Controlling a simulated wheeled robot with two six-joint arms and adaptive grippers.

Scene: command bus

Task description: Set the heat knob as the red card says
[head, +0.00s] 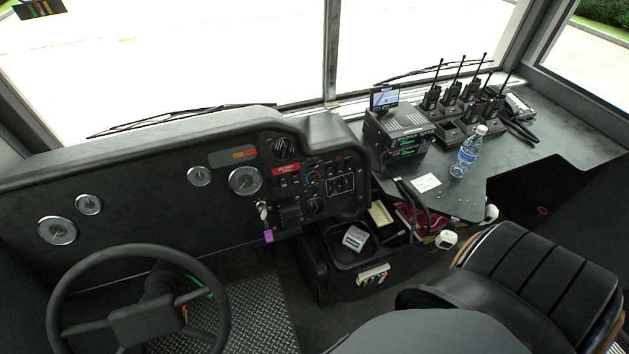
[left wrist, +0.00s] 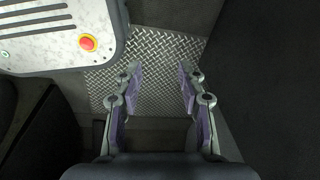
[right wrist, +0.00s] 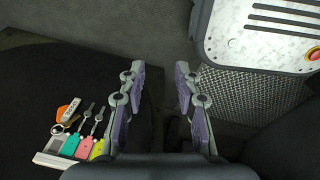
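A small red card or label (head: 286,169) with white print sits on the dark dashboard right of centre; its words are too small to read. My left gripper (left wrist: 159,88) is open and empty above the diamond-plate floor. My right gripper (right wrist: 161,88) is open and empty. Neither gripper shows in the head view, and both are away from the dashboard.
The steering wheel (head: 138,312) stands at the left front. A purple-tagged key (head: 268,236) hangs below the dash. A console tray (head: 345,255), a radio stack (head: 398,135), a water bottle (head: 467,152) and a black seat (head: 520,285) lie to the right. Tagged keys (right wrist: 83,135) show in the right wrist view.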

